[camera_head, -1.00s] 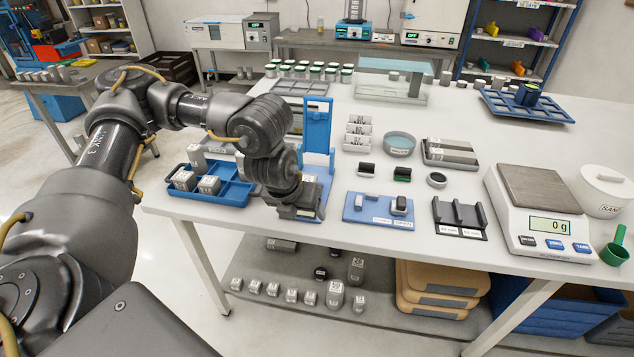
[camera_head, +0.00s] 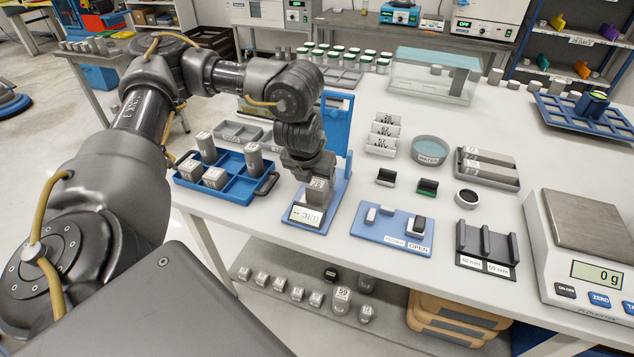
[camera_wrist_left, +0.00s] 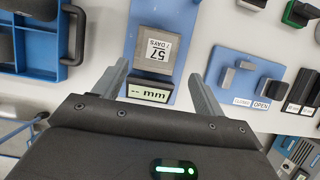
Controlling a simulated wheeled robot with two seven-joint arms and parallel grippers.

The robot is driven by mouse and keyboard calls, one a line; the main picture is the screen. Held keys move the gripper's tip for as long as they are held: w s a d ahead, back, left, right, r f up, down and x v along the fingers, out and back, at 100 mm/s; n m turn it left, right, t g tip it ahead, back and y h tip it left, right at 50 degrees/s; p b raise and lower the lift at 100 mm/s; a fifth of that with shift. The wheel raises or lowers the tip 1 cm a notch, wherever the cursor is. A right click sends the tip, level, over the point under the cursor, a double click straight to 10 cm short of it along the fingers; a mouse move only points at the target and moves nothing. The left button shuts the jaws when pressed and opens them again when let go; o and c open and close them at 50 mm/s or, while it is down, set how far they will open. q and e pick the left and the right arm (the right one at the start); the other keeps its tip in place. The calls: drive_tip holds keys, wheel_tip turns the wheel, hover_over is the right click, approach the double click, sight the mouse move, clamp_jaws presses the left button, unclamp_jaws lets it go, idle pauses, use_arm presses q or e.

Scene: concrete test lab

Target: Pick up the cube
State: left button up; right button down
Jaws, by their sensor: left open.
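A grey cube (camera_wrist_left: 157,50) labelled "57 7 DAYS" sits on a blue measuring stand (camera_wrist_left: 130,55) behind its "-- mm" display. In the head view the cube (camera_head: 318,190) shows just below my left gripper (camera_head: 310,174), which partly hides it. My left gripper also shows in the wrist view (camera_wrist_left: 160,85), open, with its two fingers apart and nothing between them. It points down toward the cube, whose near side lies close to the gap between the fingertips. Contact cannot be seen. My right gripper is in no view.
A blue tray (camera_head: 233,189) with several grey blocks stands left of the stand. The stand's upright blue plate (camera_head: 337,122) rises behind. A blue plate marked OPEN (camera_head: 393,228), a black slotted holder (camera_head: 484,243) and a scale (camera_head: 590,280) stand to the right.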

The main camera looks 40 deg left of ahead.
sight(317, 184)
use_arm(q)
drive_tip(key=x, duration=0.2)
drive_tip(key=shift+w+f, duration=0.3)
drive_tip(key=shift+a+f, duration=0.1)
drive_tip(key=shift+f, duration=0.05)
drive_tip(key=shift+a, duration=0.1)
drive_tip(key=x, duration=0.1)
drive_tip(key=b+x, duration=0.1)
drive_tip(key=x, duration=0.1)
drive_tip(key=b+x, duration=0.1)
drive_tip(key=x, duration=0.1)
drive_tip(key=shift+w+a, duration=0.1)
drive_tip(key=shift+a, duration=0.2)
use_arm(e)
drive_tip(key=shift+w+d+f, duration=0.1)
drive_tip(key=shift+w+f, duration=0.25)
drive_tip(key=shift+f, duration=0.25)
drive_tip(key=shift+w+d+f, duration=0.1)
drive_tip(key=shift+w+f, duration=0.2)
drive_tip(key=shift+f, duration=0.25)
use_arm(q)
drive_tip(key=shift+d, duration=0.1)
drive_tip(key=c, duration=1.3)
drive_tip(key=shift+o, duration=0.2)
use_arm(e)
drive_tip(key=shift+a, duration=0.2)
